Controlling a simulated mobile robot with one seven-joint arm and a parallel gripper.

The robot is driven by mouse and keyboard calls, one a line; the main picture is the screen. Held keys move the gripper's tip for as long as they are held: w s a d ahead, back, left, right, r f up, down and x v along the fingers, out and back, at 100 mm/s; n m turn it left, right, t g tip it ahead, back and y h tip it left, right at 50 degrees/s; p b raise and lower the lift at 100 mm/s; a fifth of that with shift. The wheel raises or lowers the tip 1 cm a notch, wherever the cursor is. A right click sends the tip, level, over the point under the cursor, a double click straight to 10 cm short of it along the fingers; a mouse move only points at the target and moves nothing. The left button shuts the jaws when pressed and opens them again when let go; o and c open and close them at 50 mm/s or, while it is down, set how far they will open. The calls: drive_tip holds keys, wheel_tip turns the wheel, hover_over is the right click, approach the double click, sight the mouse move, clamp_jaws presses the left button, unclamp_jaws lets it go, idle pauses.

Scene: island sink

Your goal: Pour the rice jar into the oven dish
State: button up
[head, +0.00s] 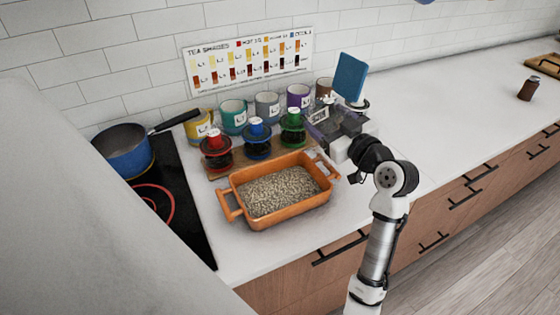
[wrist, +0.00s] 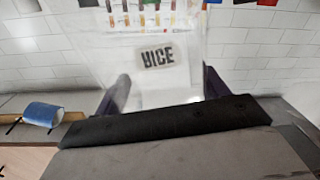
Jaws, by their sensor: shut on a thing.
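The orange oven dish (head: 233,192) stands on the white counter beside the cooktop, with a layer of pale rice (head: 280,190) spread inside. The clear rice jar (head: 340,122), with a RICE label, is above the counter at the dish's back right, and looks tilted. My gripper (head: 348,146) is shut on it. In the wrist view the jar (wrist: 157,80) sits between the two dark fingers of my gripper (wrist: 160,92). The jar looks mostly clear there; I cannot tell whether any rice is left in it. Its lower part is hidden by my gripper.
Red, blue and green lidded jars (head: 255,140) stand behind the dish, with a row of coloured mugs (head: 267,105) farther back. A blue pan (head: 124,152) is on the cooktop (head: 185,215). A blue panel (head: 350,77) rises behind my gripper. The counter to the right is mostly clear.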

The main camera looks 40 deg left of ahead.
sight(325, 95)
drive_tip(key=shift+w+d+m+p, duration=0.2)
drive_tip(key=shift+w+m+p, duration=0.35)
drive_tip(key=shift+m, duration=0.65)
drive_tip(key=shift+r+p, duration=0.65)
drive_tip(key=shift+r, duration=1.65)
